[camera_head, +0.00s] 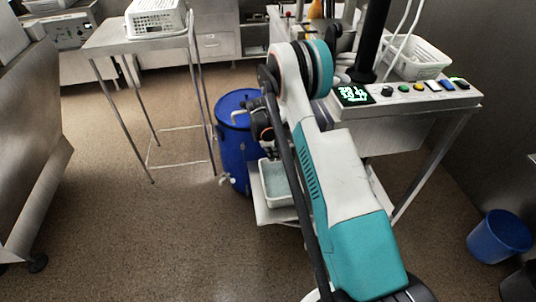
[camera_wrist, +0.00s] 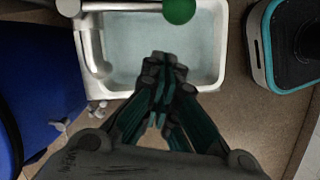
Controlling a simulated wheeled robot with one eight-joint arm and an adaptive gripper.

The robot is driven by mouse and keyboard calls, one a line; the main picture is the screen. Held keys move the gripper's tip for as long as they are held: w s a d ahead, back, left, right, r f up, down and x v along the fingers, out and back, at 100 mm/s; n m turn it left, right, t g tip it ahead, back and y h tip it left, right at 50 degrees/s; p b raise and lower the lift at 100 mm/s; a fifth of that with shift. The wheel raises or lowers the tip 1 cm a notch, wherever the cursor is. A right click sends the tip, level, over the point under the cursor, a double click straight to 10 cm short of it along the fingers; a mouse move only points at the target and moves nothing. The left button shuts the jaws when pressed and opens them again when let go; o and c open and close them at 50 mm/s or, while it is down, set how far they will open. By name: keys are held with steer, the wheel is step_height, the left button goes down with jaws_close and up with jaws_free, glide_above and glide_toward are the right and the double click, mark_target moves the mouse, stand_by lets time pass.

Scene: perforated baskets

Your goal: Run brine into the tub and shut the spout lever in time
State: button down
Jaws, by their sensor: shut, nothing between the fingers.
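The pale tub (camera_head: 266,196) stands on a low support beside the blue drum (camera_head: 232,150). The wrist view shows the tub's white rim (camera_wrist: 216,84) from above, with a smooth grey-blue surface inside; I cannot tell how deep any brine is. A grey lever bar (camera_wrist: 125,6) with a green ball knob (camera_wrist: 179,10) crosses the tub's far edge. A pale pipe, perhaps the spout (camera_wrist: 88,45), points down over its left side; no clear stream shows. My gripper (camera_wrist: 163,62) is shut and empty over the tub, apart from the knob. My arm hides the lever in the head view.
The drum (camera_wrist: 35,90) fills the left of the wrist view, with small fittings (camera_wrist: 62,127) near it. A steel table (camera_head: 350,110) holds buttons, a green display (camera_head: 353,95) and a white basket (camera_head: 417,60). Another basket (camera_head: 155,18) sits on a stand at left.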

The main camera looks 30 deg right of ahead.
mark_target(290, 151)
steer(key=shift+s+d+r, duration=0.25)
steer(key=shift+s+d, duration=0.4)
steer(key=shift+d, duration=0.25)
steer(key=shift+s+d+r, duration=0.1)
steer(key=shift+s+d, duration=0.45)
steer(key=shift+d, duration=0.15)
steer(key=shift+a, duration=0.1)
